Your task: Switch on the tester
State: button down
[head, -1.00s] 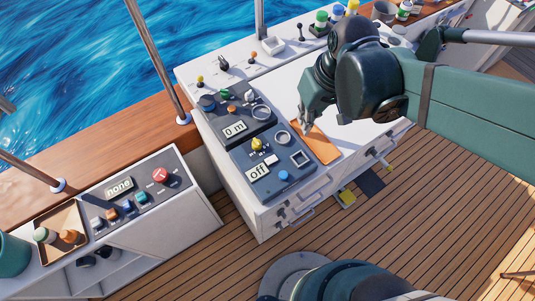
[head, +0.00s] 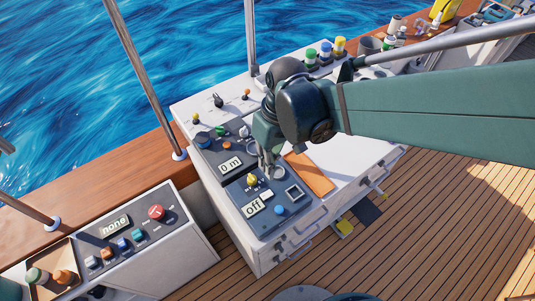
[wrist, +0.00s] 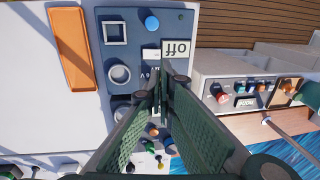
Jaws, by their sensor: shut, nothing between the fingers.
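The tester looks like the dark blue panel (head: 270,222) with an "off" display (head: 253,208), a yellow knob (head: 251,181), a blue button (head: 279,210) and a square socket (head: 293,192). In the wrist view the display (wrist: 177,49) and the blue button (wrist: 152,22) show upside down. The yellow knob is hidden there behind the fingers. My gripper (head: 267,174) is shut and empty, pointing down over the tester's far part, just right of the yellow knob. Its fingertips (wrist: 164,76) meet near the display in the wrist view. I cannot tell whether they touch the panel.
A second dark panel (head: 215,152) reading "0 m" lies behind the tester. An orange tray (head: 310,174) lies to its right. A lower console (head: 140,236) reading "none", with a red button (head: 156,212), stands at the left. Bottles (head: 325,53) stand at the back.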

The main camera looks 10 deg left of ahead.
aim_at(263, 196)
jog(key=shift+f, duration=0.2)
jog(key=shift+s+a+f+b, duration=0.2)
jog(key=shift+s+a+f, duration=0.05)
jog(key=shift+f, duration=1.95)
jog(key=shift+s+a+f+b, duration=0.2)
jog(key=shift+s+a+f, duration=0.05)
jog(key=shift+f, duration=2)
jog(key=shift+s+a+f+b, duration=0.2)
jog(key=shift+s+a+f, duration=0.05)
jog(key=shift+f, duration=1.95)
jog(key=shift+f, duration=0.15)
jog(key=shift+s+a+f+h+b, duration=0.15)
jog(key=shift+s+f+h+b, duration=0.05)
jog(key=shift+f+h+b, duration=0.2)
jog(key=shift+r+t, duration=0.1)
jog(key=shift+t, duration=0.2)
jog(key=shift+w+d+r, duration=0.1)
jog(key=shift+w+d, duration=0.15)
jog(key=shift+w+d+r, duration=0.15)
jog(key=shift+w+d, duration=0.15)
